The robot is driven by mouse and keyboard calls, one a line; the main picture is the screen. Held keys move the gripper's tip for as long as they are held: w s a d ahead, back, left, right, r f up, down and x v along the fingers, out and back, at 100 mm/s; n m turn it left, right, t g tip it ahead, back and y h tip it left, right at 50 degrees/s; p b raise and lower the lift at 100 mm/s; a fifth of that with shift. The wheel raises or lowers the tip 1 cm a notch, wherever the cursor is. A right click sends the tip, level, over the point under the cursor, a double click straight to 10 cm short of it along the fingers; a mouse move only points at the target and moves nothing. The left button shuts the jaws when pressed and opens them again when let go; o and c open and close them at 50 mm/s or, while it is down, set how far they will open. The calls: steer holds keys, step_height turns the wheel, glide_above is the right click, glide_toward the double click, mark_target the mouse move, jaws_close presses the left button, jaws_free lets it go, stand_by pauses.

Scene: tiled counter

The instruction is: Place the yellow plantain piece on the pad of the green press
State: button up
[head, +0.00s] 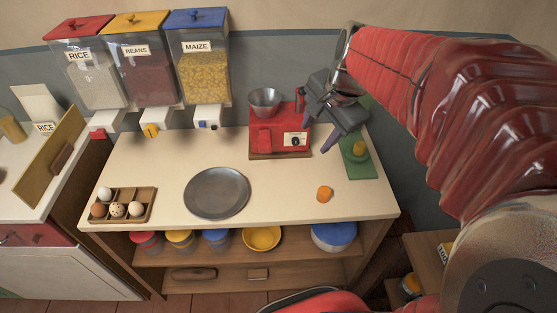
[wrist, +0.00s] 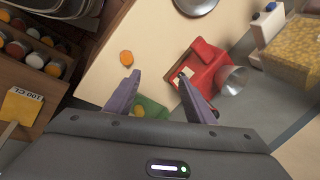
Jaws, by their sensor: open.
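An orange-yellow piece (head: 324,193), which looks like the plantain piece, lies alone on the counter near its front right; it also shows in the wrist view (wrist: 126,58). The green press (head: 364,172) stands at the counter's right end, partly hidden behind my gripper. A rounded yellow thing (head: 359,148) is on it; I cannot tell whether this is a part of the press. The press shows between and below my fingers in the wrist view (wrist: 152,106). My gripper (head: 316,130) is open and empty, above the counter between the red scale and the press.
A red scale (head: 265,138) with a metal bowl (head: 265,101) stands left of my gripper. A grey plate (head: 217,211), an egg tray (head: 146,192) and three dispensers (head: 205,75) are farther left. The counter around the orange-yellow piece is clear.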

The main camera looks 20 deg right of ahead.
steer(key=s+a+n+t, duration=0.1)
steer(key=s+a+n, duration=1)
steer(key=s+n, duration=0.2)
steer(key=shift+a+f+n, duration=0.25)
steer(key=shift+f+n, duration=0.1)
steer(key=shift+n, duration=0.45)
steer(key=shift+s, duration=0.1)
